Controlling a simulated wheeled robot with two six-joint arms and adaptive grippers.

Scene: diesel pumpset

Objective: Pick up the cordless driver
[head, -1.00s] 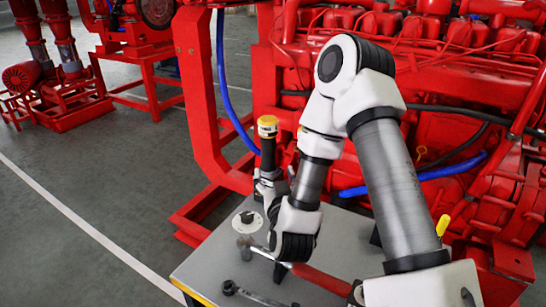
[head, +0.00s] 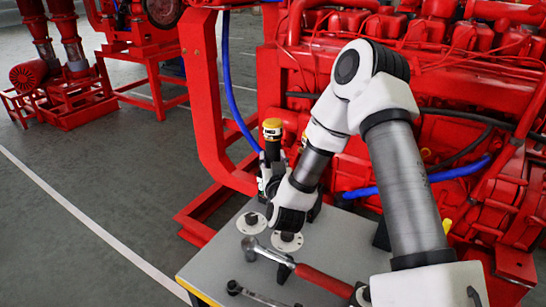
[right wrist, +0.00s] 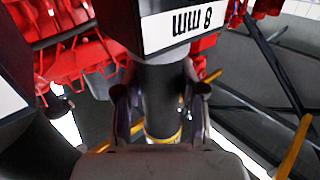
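The cordless driver (head: 273,148) stands upright at the far edge of the grey bench, black with a yellow top. In the right wrist view its black handle (right wrist: 162,95) is close, below a head with a white "8 mm" label; a yellow band shows at the handle's other end. My right gripper (right wrist: 162,100) has one finger on each side of the handle. The fingers look open, with narrow gaps beside it; contact is hard to make out. In the head view my right wrist hides part of the driver's lower end. My left gripper is not in view.
A red engine (head: 440,130) stands close behind the bench. Open floor lies left.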

